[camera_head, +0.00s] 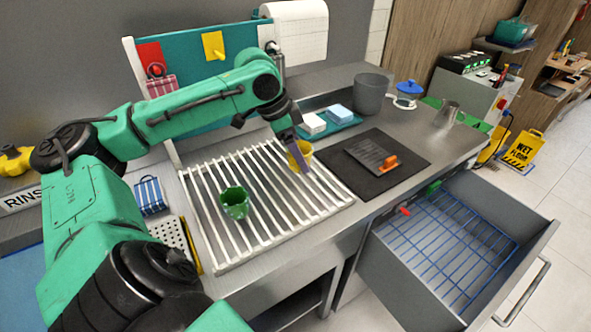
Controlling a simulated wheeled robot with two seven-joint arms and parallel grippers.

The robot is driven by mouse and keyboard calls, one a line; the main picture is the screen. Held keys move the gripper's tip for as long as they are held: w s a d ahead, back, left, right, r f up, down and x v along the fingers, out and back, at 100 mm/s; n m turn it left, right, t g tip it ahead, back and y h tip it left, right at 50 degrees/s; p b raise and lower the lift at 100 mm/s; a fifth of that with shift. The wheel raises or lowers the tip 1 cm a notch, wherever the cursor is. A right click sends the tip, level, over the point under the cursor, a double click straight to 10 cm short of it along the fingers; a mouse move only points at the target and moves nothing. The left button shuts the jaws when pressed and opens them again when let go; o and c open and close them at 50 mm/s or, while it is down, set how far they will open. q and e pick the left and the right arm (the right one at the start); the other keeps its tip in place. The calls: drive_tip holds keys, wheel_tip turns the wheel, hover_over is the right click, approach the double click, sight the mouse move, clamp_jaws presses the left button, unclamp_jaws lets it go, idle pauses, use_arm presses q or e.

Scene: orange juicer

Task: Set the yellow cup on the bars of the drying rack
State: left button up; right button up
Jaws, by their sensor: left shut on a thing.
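The white-barred drying rack (270,222) lies on the metal counter in the middle of the head view. My left gripper (298,158) reaches in from the left, pointing down over the rack's back right part. It is shut on the yellow cup (306,150), which looks upright. The finger hides part of the cup. I cannot tell whether the cup's base touches the bars. My right gripper is out of view.
A green cup (235,203) stands on the rack's left part. Right of the rack is a dark mat (405,172) with an orange-handled scraper (372,157). A teal tray (345,121) and grey bin (371,92) stand behind. An open drawer (535,245) juts out at front right.

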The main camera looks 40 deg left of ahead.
use_arm(q)
wheel_tip(320, 180, down, 6)
drive_tip(key=shift+w+d+f, duration=0.1)
drive_tip(key=shift+f, duration=0.1)
drive_tip(key=o, duration=1.3)
drive_tip(key=shift+f, duration=0.1)
drive_tip(key=shift+c, duration=0.2)
drive_tip(key=v, duration=1.2)
